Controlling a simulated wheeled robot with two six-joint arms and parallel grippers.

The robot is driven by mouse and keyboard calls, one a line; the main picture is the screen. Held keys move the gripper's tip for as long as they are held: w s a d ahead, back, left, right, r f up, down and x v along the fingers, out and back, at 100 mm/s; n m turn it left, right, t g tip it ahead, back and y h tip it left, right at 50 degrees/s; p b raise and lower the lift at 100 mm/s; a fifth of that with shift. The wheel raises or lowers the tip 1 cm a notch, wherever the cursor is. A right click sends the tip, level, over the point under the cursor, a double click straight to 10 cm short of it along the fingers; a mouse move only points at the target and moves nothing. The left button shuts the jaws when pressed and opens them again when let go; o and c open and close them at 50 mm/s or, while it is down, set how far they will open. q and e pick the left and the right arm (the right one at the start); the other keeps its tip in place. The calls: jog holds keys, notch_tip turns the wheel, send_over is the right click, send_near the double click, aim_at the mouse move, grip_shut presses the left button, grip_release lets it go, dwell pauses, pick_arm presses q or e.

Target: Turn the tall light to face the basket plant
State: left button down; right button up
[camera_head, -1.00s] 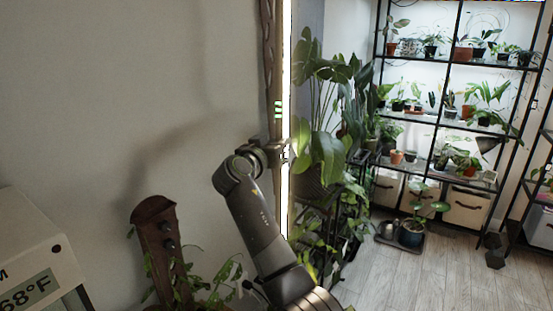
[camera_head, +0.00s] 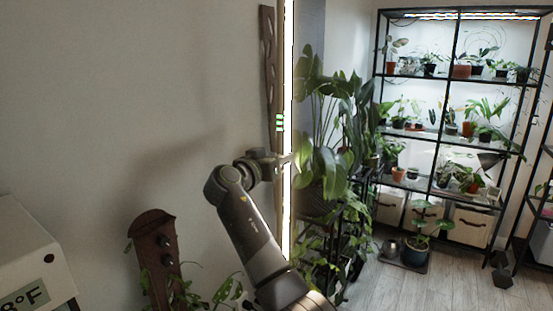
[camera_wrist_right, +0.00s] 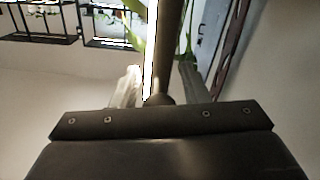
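The tall light (camera_head: 289,90) is a slim upright pole with a glowing white strip on its right side and small green marks. It stands close to the wall; it also shows in the right wrist view (camera_wrist_right: 170,45). My right gripper (camera_head: 284,160) is at the pole below the green marks. My left gripper is out of view.
A black shelf rack (camera_head: 455,135) with several potted plants stands at the back right. A wooden post with knobs (camera_head: 158,255) and a white display box (camera_head: 30,258) are at lower left. Wood floor (camera_head: 400,290) is clear at lower right.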

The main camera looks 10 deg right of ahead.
pick_arm(q)
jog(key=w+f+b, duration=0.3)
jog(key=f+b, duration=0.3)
jog(key=b, duration=0.3)
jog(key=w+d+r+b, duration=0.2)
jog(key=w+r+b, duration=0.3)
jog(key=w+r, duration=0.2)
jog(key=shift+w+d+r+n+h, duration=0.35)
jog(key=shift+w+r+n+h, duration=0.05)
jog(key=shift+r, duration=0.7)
pick_arm(e)
jog(key=v, duration=1.7)
jog(key=shift+s, duration=0.2)
jog(key=shift+a+r, duration=0.1)
